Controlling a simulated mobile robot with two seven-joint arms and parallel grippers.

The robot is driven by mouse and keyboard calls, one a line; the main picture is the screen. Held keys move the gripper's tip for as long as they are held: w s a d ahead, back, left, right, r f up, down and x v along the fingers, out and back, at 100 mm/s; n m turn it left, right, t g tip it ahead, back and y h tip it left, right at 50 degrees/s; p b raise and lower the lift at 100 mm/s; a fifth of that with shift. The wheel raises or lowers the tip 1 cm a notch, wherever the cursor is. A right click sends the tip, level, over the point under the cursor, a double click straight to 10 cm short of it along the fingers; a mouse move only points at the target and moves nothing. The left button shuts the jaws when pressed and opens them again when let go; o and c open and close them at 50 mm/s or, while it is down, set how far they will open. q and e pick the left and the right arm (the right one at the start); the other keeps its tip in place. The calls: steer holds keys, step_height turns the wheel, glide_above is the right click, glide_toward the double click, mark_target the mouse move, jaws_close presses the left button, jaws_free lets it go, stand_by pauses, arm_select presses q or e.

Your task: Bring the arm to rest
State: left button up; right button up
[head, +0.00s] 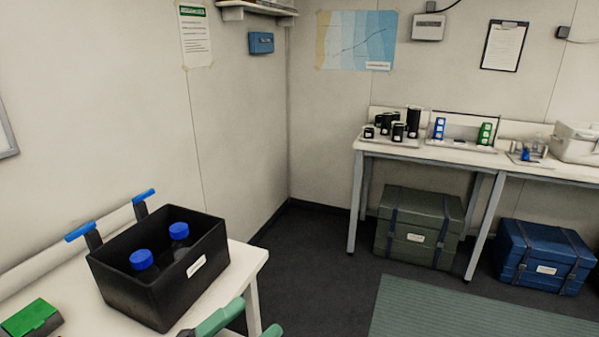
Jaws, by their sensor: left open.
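My left gripper (258,316) shows at the bottom edge, with two green fingers apart and nothing visible between them. It is at the front right of the black box (128,294), near the edge of the white table (246,262). The rest of the arm is out of the picture. Two dark bottles with blue caps (141,259) stand upright inside the box. My right gripper is not in view.
A green-topped case (30,318) lies left of the box. Blue-topped uprights (82,230) stand behind it. Across the room, a bench (436,152) holds black containers and racks, with a green trunk (420,228) and blue trunk (545,257) below.

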arm_select(q)
steer(key=s+a+f+n+t+y, duration=0.1)
steer(key=a+f+n+t+y, duration=0.25)
steer(key=f+n+y, duration=0.5)
steer(key=s+a+f+n+t+y, duration=0.15)
steer(key=a+f+n+y, duration=0.35)
steer(key=f+n, duration=0.65)
steer(key=s+a+f+n+g+y, duration=0.2)
steer(key=s+f+n+g, duration=0.2)
steer(key=s+f, duration=0.5)
steer(key=s+a+f+n+g+y, duration=0.2)
steer(key=s+f+n+g+y, duration=0.1)
steer(key=s+f, duration=0.5)
step_height(320, 180, down, 2)
steer(key=shift+s+f+n+g+b, duration=0.1)
steer(key=shift+s+n+g+b, duration=0.3)
steer(key=shift+n, duration=0.3)
steer(key=shift+w+a+y, duration=0.1)
steer(key=shift+y, duration=0.15)
